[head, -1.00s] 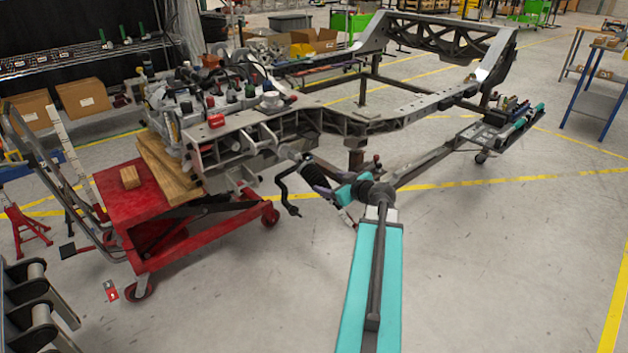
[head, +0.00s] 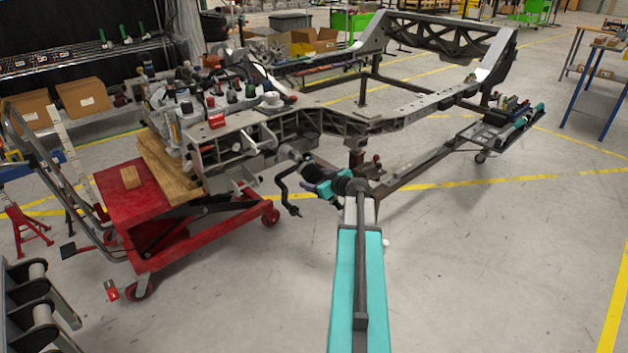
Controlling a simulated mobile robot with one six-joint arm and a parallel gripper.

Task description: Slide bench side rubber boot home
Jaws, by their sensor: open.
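A black ribbed rubber boot (head: 311,171) sits on the rod end that sticks out from the near corner of the grey chassis frame (head: 420,103). My gripper (head: 309,184), with dark purplish fingers and a teal body, is right beside the boot on its near side. The jaws are open. The fingers overlap the boot's lower edge in the picture, and I cannot tell whether they touch it. My wrist partly hides the boot's right end. How far the boot sits along its rod is too small to tell.
A black curved bar (head: 281,192) hangs just left of the boot and my gripper. A red lift cart (head: 125,205) with wooden blocks stands under the engine parts at left. The frame's stand post (head: 355,158) is behind my wrist.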

